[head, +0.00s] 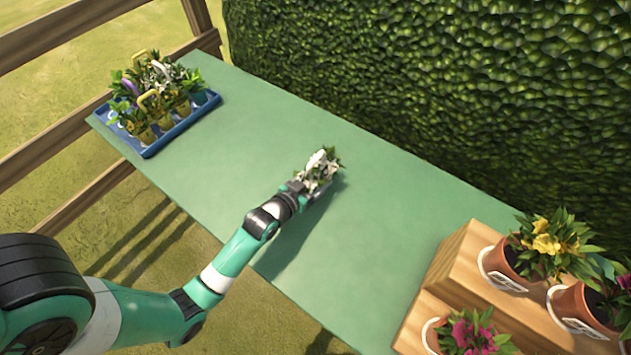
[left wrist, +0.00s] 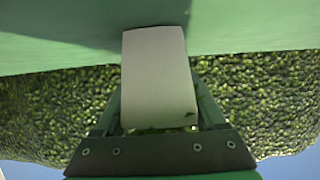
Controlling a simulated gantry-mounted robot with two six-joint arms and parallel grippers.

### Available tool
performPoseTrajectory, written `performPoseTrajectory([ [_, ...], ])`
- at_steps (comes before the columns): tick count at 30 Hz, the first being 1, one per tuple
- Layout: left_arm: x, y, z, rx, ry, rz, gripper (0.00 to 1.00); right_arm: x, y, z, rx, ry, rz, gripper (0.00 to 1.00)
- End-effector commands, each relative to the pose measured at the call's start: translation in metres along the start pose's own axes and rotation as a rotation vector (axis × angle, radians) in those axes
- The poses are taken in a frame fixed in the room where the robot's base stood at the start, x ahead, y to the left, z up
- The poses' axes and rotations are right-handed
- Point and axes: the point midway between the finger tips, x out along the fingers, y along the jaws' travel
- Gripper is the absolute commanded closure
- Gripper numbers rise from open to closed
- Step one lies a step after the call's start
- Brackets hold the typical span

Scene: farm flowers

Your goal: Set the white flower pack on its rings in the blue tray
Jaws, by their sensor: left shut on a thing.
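The white flower pack (head: 321,160), with white parts among green leaves, is held by my left gripper (head: 305,187) near the middle of the green table. In the left wrist view, a plain white face of the pack (left wrist: 158,70) fills the space between the fingers (left wrist: 158,105). The blue tray (head: 150,151) lies at the table's far left end and holds several flower packs with yellow and purple handles. A pale ring mark shows at the tray's left corner; most other rings are hidden by plants. My right gripper is out of view.
A wooden step stand (head: 447,278) with potted yellow and pink flowers stands at the right. A hedge (head: 430,80) runs along the table's back edge. A wooden fence (head: 60,130) is at the left. The green table (head: 225,150) is bare between tray and pack.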

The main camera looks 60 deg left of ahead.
Motion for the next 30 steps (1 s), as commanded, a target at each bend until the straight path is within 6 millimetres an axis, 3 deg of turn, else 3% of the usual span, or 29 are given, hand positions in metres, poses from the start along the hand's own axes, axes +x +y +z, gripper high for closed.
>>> performPoseTrajectory([
  [6, 0.001, 0.000, 0.002, 0.000, 0.003, 0.000, 1.00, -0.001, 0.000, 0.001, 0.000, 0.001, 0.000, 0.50],
  [7, 0.001, 0.000, 0.002, 0.000, 0.000, 0.000, 0.24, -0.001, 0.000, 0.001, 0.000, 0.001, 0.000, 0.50],
  [11, 0.001, 0.000, 0.002, 0.000, 0.000, 0.000, 0.01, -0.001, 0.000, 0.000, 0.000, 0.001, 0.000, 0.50],
  [21, -0.005, 0.000, -0.003, 0.000, -0.002, 0.000, 0.00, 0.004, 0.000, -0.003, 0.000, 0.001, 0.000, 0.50],
  [26, -0.036, 0.000, -0.005, 0.001, -0.003, 0.000, 0.00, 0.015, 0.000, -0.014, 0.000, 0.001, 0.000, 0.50],
  [30, -0.072, 0.000, -0.004, 0.002, -0.004, 0.000, 0.00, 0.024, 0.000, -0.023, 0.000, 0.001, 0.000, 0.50],
])
